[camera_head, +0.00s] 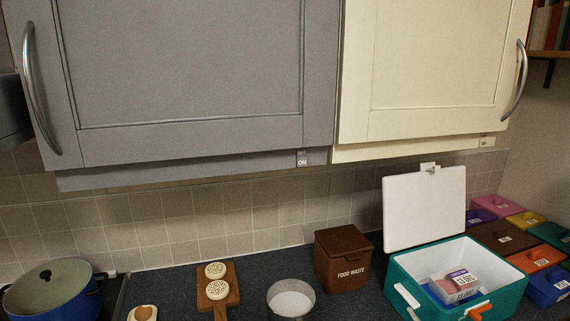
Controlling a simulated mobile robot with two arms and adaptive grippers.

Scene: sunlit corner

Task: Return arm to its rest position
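Neither of my grippers nor my arms can be seen in the head view. The view takes in a kitchen corner with a counter (250,287) below and wall cabinets above. A teal cool box (402,272) stands open on the counter at the right, its white lid (424,208) raised upright. A packet with a printed label (462,283) lies inside it.
A grey cabinet door (190,60) and a cream one (435,60) are at the top. On the counter are a blue pot (60,298), a board (231,287) with two crumpets, a bowl (290,300), a brown food-waste box (342,262) and several coloured boxes (497,238).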

